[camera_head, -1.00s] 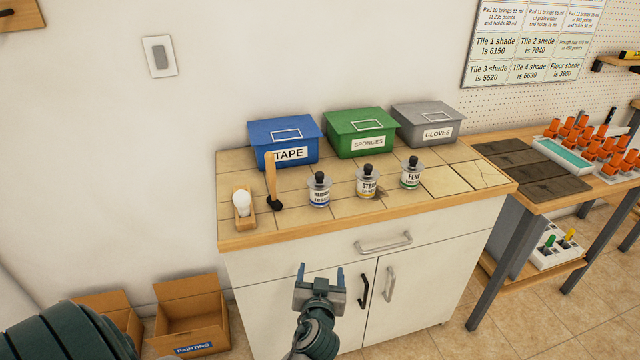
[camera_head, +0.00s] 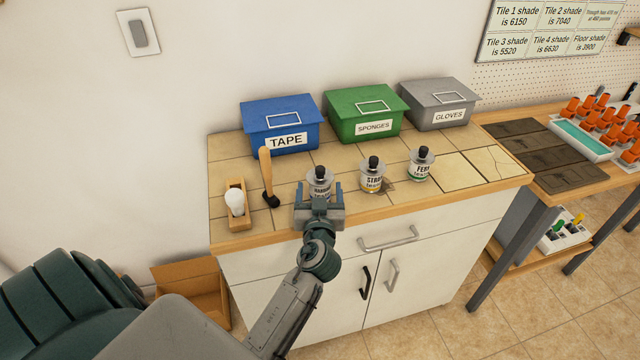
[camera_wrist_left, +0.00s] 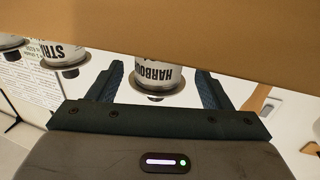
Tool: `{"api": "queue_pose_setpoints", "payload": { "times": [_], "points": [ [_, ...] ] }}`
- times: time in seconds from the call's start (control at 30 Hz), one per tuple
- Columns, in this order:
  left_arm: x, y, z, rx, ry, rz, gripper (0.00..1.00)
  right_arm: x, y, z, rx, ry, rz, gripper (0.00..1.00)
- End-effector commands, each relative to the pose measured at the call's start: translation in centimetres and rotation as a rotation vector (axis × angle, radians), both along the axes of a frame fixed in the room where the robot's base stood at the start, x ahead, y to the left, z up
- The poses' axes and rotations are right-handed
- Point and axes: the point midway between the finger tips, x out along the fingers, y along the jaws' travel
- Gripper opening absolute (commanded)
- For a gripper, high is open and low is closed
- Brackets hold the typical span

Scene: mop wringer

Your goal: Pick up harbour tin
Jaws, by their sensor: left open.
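The harbour tin (camera_head: 320,179) is a small white-labelled tin with a dark top, upright on the tiled counter near its front edge, left of two similar tins. My left gripper (camera_head: 319,190) is open in front of it, and its fingers hide the tin's lower part in the head view. In the left wrist view the harbour tin (camera_wrist_left: 157,78) shows between the two open fingers, with its "HARBOU" label facing me. I cannot tell if the fingers touch it. My right gripper is not in view.
The straw tin (camera_head: 372,176) and fern tin (camera_head: 421,164) stand to the right. A wooden-handled tool (camera_head: 266,175) and a white bulb in a wooden holder (camera_head: 235,203) stand to the left. Blue (camera_head: 282,125), green (camera_head: 363,114) and grey (camera_head: 438,104) boxes line the back.

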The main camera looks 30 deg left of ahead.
Motion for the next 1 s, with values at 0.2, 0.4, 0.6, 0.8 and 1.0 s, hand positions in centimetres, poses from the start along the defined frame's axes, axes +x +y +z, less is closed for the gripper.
{"api": "queue_pose_setpoints", "payload": {
  "times": [0.2,0.4,0.6,0.8,1.0],
  "points": [
    [2.2,1.3,-0.1,0.004,0.003,0.0,0.73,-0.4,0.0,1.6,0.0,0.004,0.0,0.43],
    [4.2,2.6,-0.4,0.001,0.001,-0.001,0.73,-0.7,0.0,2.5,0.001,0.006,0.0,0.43],
    [4.4,2.8,-0.7,-0.001,0.001,-0.001,0.73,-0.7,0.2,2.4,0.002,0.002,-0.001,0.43],
    [4.4,2.8,-0.7,-0.001,0.001,-0.001,0.49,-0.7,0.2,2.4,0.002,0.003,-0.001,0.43],
    [4.4,2.8,-0.7,-0.001,0.001,-0.001,0.21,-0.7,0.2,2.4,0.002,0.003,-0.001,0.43]
  ]
}}
